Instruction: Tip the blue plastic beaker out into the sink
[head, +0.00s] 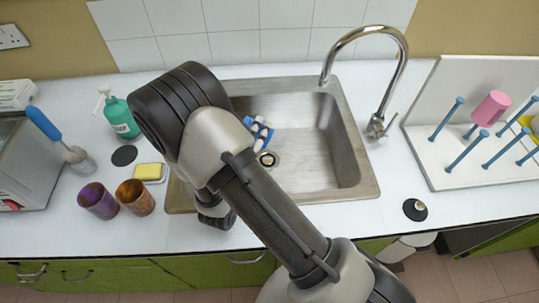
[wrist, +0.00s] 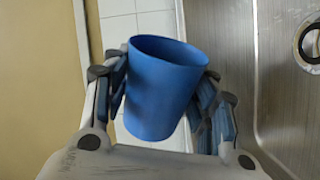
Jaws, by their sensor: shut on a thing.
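The blue plastic beaker (wrist: 162,92) is between the two fingers of my gripper (wrist: 168,78) in the wrist view, one finger on each side of it. Its open mouth is at the top of that view, with part of the inner wall showing. The wall is at left and the sink at right there, so the beaker looks tipped well over towards its side. I see no contents. The metal sink (head: 318,150) shows in the head view, also in the wrist view (wrist: 280,110). In the head view my arm covers the sink's left part, and blue-and-white parts show over the basin.
A curved tap (head: 398,60) stands behind the sink's right. A white rack (head: 440,165) with blue pegs and a pink beaker (head: 491,108) is at right. A purple cup (head: 98,200), orange cup (head: 136,197), yellow sponge (head: 149,172) and green bottle (head: 120,118) stand left.

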